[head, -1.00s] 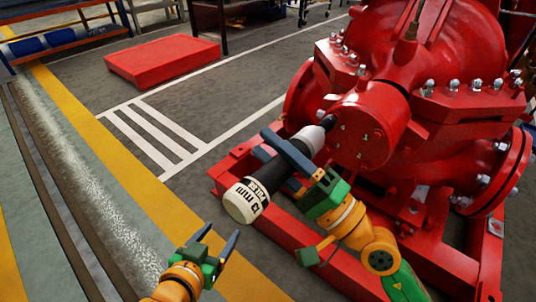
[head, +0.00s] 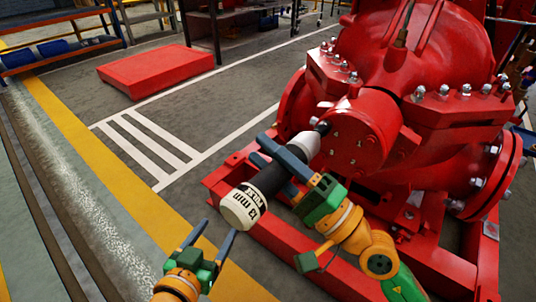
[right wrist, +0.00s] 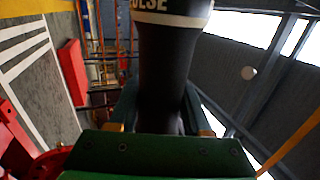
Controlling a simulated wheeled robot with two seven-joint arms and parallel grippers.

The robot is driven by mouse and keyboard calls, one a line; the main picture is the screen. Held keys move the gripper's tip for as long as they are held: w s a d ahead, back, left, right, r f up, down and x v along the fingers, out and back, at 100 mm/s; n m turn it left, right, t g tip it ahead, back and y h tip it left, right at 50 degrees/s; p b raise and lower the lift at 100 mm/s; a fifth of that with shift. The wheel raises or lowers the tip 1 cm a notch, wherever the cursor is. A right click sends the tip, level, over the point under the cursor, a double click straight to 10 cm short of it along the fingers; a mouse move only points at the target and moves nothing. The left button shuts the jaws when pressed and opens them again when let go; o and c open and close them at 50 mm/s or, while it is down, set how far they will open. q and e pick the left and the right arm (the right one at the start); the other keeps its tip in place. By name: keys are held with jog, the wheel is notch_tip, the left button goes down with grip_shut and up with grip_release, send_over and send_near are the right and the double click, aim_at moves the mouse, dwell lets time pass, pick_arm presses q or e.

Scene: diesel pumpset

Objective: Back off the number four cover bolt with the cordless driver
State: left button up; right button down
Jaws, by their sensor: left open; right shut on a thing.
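The cordless driver (head: 270,182), black with a cream base and grey nose, is in my right gripper (head: 272,165), which is shut around its black body. The driver's dark tip points at the left edge of the round red cover (head: 368,150), close to the "4" mark. I cannot tell whether it touches. The number four bolt cannot be made out behind the tip. The driver's dark body also fills the middle of the right wrist view (right wrist: 168,70). My left gripper (head: 216,229) is open and empty, below and left of the driver's base.
The red pump casing (head: 440,60) with several silver studs stands behind the cover, on a red base frame (head: 290,255). A low red block (head: 155,72) lies on the floor at the upper left. The striped floor left of the pump is clear.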

jog(key=shift+w+d+b, duration=0.35)
jog(key=shift+w+b, duration=0.05)
jog(key=shift+b, duration=0.2)
dwell(1.6)
jog(key=shift+a+r, duration=0.1)
jog(key=shift+r, duration=0.1)
dwell(1.4)
jog(key=shift+s, duration=0.1)
dwell(0.4)
jog(key=s+a+p, duration=0.1)
jog(key=s, duration=0.1)
jog(key=s+a+p, duration=0.2)
jog(key=shift+f+p, duration=0.15)
jog(key=shift+p, duration=0.15)
dwell(0.3)
